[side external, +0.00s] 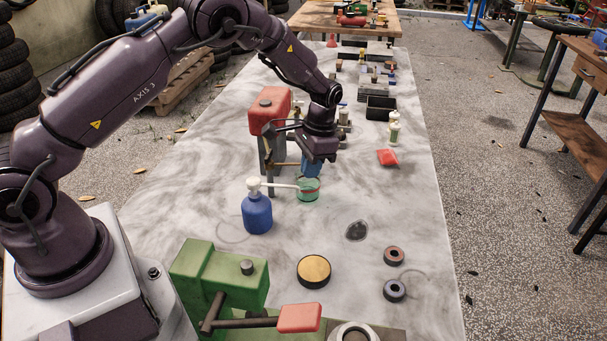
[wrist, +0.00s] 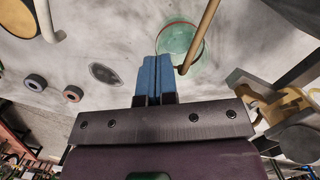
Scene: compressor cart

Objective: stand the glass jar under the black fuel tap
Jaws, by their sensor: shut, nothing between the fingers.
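The glass jar (side external: 308,193), green-tinted with a reddish line near its rim, stands upright on the bench, just below my gripper in the side view. In the wrist view the jar (wrist: 176,38) lies just beyond the fingertips. My gripper (side external: 314,174) points down with its blue fingers shut and empty; the fingers also show in the wrist view (wrist: 156,62). I cannot tell whether they touch the jar. A brass-coloured rod (side external: 286,164) reaches out beside the jar from the dark stand under the red tank (side external: 268,110). I cannot clearly pick out the black tap; my gripper hides part of that area.
A blue pump bottle (side external: 257,212) stands left of the jar, its white spout passing in front of it. A red cloth (side external: 387,157) lies right. Bench right of the jar is mostly clear.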

